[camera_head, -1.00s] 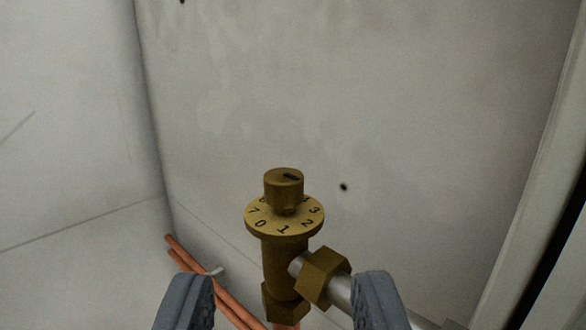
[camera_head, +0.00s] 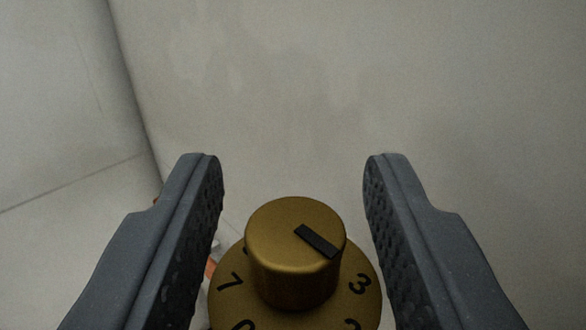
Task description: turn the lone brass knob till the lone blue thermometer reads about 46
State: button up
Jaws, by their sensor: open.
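The brass knob (camera_head: 290,262) stands at the lower middle of the view, on a round brass dial plate (camera_head: 362,305) with black numbers. A 7 shows at its left and a 3 at its right; the lower numbers are cut off by the frame. A black pointer mark on the knob's top slants down to the right, roughly toward the 3. My gripper (camera_head: 292,165) is open, with one finger on each side of the knob and a gap on both sides. The blue thermometer is not in view.
A plain pale wall (camera_head: 290,80) fills the background. A wall corner runs down at the left. A bit of orange-brown pipe (camera_head: 210,268) shows behind the left finger. The space above the knob is clear.

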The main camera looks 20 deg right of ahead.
grip_shut()
jog(key=shift+w+r+m+g+h+p, duration=0.15)
jog(key=shift+m+g+h+p, duration=0.2)
jog(key=shift+h+p, duration=0.4)
jog(key=shift+a+r+m+g+h+p, duration=0.15)
jog(key=shift+m+g+h+p, duration=0.4)
jog(key=shift+p, duration=0.65)
jog(key=m+g+h+p, duration=0.1)
jog(key=m+h+p, duration=0.1)
jog(key=p, duration=0.2)
jog(key=shift+r+g+h, duration=0.1)
jog(key=shift+g+h, duration=0.2)
jog(key=shift+g, duration=0.1)
jog(key=m+g+h+p, duration=0.2)
jog(key=p, duration=0.2)
jog(key=m+g+p, duration=0.1)
jog(key=m+g+h+p, duration=0.1)
jog(key=g+p, duration=0.1)
jog(key=shift+f+h, duration=0.25)
jog(key=shift+h, duration=0.05)
jog(key=shift+m+g+h+p, duration=0.35)
jog(key=shift+m+g, duration=0.25)
jog(key=shift+g, duration=0.2)
